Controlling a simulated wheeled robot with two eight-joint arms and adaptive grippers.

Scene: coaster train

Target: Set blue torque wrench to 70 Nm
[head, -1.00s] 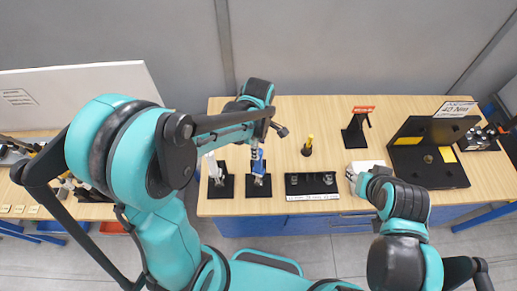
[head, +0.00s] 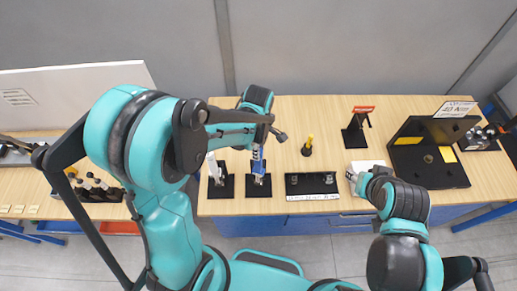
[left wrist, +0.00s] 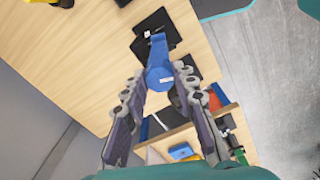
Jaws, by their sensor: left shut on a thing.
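The blue torque wrench (head: 257,165) stands upright at a black square stand (head: 258,190) near the front edge of the table. My left gripper (head: 260,145) is shut on its upper part, mostly hidden behind my own arm. In the left wrist view the blue wrench (left wrist: 158,66) lies between the two dark fingers of the left gripper (left wrist: 160,84). Its scale is too small to read. My right gripper (head: 356,180) is beside a white box, and its fingers are too hidden to judge.
A white-handled tool (head: 213,168) stands on another black stand just left. A black block with round sockets (head: 311,184) lies to the right. A yellow-topped tool (head: 308,145), a red-labelled stand (head: 357,130) and a large black fixture (head: 428,160) stand farther right.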

